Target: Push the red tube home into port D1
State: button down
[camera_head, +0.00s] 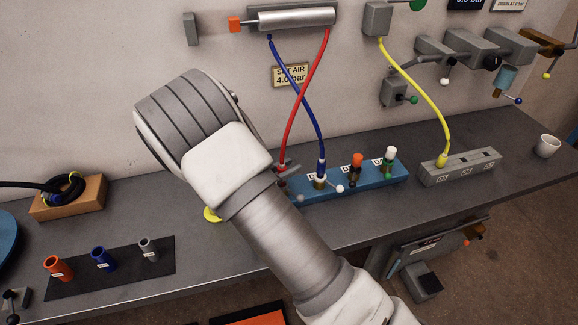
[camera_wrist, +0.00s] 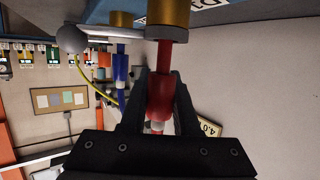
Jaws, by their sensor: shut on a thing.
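The red tube (camera_head: 304,95) hangs from the silver cylinder and crosses a blue tube on its way down to the left end of the blue port block (camera_head: 385,182). My gripper (camera_wrist: 162,84) is shut on the red tube's end fitting (camera_wrist: 161,98), one finger on each side. The fitting's narrower red nose reaches the mouth of a brass port (camera_wrist: 167,34); how deep it sits I cannot tell. The port's label is not readable, so the pictures do not confirm D1. In the head view my arm hides most of the gripper and that port.
The blue tube's end (camera_head: 321,168) stands in the neighbouring port. A lever with a grey ball (camera_wrist: 72,38) sits beside the brass port. Orange-topped (camera_head: 357,160) and white-topped (camera_head: 390,154) fittings stand further right. A yellow tube (camera_head: 430,105) runs to a grey block (camera_head: 458,168).

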jog(key=shift+f, duration=0.5)
jog(key=c, duration=0.6)
grip_release()
jog(key=v, duration=1.7)
jog(key=shift+s+a+r+b, duration=0.1)
jog(key=shift+s+r+b, duration=0.1)
jog(key=shift+b, duration=0.1)
jog(key=shift+w, duration=0.15)
